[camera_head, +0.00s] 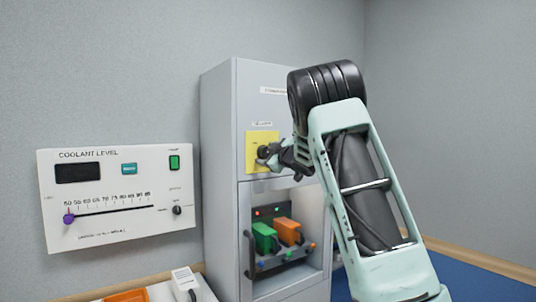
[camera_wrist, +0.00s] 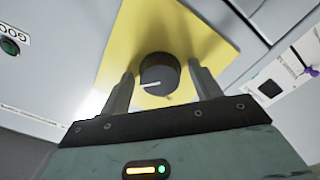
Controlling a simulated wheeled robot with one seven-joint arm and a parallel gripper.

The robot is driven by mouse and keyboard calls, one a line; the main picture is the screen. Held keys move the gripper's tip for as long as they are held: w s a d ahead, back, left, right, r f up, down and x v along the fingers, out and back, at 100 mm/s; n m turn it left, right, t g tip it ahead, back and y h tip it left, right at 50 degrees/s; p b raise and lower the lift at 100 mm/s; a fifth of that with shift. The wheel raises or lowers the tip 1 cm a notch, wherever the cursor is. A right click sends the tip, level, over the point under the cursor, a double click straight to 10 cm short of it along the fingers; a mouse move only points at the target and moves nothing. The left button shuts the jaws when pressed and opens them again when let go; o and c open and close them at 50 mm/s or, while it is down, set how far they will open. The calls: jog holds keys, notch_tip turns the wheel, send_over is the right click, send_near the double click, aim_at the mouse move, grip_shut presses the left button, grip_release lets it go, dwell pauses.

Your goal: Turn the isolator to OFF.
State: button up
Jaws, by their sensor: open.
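The isolator is a dark round knob (camera_wrist: 160,74) with a white pointer line, on a yellow plate (camera_wrist: 205,45). In the head view the yellow plate (camera_head: 257,163) is on the upper front of a grey cabinet, and the knob (camera_head: 263,152) shows at its right part. My gripper (camera_wrist: 160,82) is open, with one finger on each side of the knob in the wrist view. I cannot tell whether the fingers touch it. In the head view my gripper (camera_head: 272,157) is at the plate, partly covering it. The plate's lettering is too small to read.
The grey cabinet (camera_head: 220,150) has an open bay below with a green module (camera_head: 264,238) and an orange module (camera_head: 287,231). A white coolant level panel (camera_head: 120,230) is on the wall at left. A white handset-like object (camera_head: 185,281) lies at the bottom.

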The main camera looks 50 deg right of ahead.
jog(key=c, duration=1)
jog(key=shift+o, duration=0.2)
jog(key=shift+f+n+b, duration=0.15)
jog(key=shift+n+b, duration=0.25)
jog(key=shift+b, duration=0.15)
jog(key=n+b, duration=0.2)
jog(key=b, duration=0.1)
jog(key=shift+f+n+b, duration=0.15)
jog(key=shift+n+b, duration=0.15)
jog(key=shift+b, duration=0.1)
jog(key=n+b, duration=0.5)
jog(key=shift+b, duration=0.35)
jog(key=n+b, duration=0.4)
jog(key=n, duration=0.1)
jog(key=shift+n, duration=0.4)
jog(key=shift+r+n+b, duration=0.15)
jog(key=shift+n+b, duration=0.6)
jog(key=shift+n, duration=0.2)
jog(key=shift+r+n+b, duration=0.1)
jog(key=shift+n+b, duration=0.65)
jog(key=shift+n, duration=0.2)
jog(key=shift+r, duration=0.1)
